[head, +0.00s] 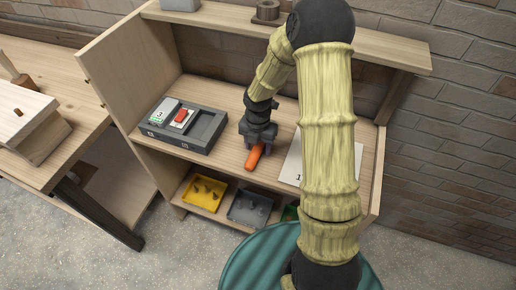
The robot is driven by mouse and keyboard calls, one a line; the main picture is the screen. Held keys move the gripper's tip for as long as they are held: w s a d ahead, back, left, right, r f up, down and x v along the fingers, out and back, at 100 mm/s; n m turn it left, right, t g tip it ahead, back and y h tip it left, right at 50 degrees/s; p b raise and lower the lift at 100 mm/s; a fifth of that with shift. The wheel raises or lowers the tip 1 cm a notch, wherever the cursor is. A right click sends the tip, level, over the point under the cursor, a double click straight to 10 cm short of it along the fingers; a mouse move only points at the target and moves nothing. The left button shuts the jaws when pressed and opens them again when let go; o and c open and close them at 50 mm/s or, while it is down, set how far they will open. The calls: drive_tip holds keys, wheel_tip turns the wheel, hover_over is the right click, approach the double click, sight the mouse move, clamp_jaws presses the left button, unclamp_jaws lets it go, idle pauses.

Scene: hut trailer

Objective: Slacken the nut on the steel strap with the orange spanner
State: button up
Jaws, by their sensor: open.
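The orange spanner (255,157) lies on the wooden shelf, its orange handle pointing towards the front edge. My gripper (257,140) is directly over the spanner's far end and hides its head. The jaws are open around or just above it; I cannot tell whether they touch it. The nut and the steel strap cannot be made out in this view.
A dark grey tray (209,131) with a red part stands left on the shelf. A white sheet (291,165) lies to the right, partly behind my arm. Yellow (204,192) and grey bins (250,208) sit below. A wooden bench (85,112) stands left.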

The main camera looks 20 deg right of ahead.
sight(259, 145)
clamp_jaws()
drive_tip(key=shift+r, duration=0.1)
wheel_tip(259, 145, up, 10)
idle(0.6)
drive_tip(key=shift+d+p, duration=0.1)
drive_tip(key=shift+p, duration=0.25)
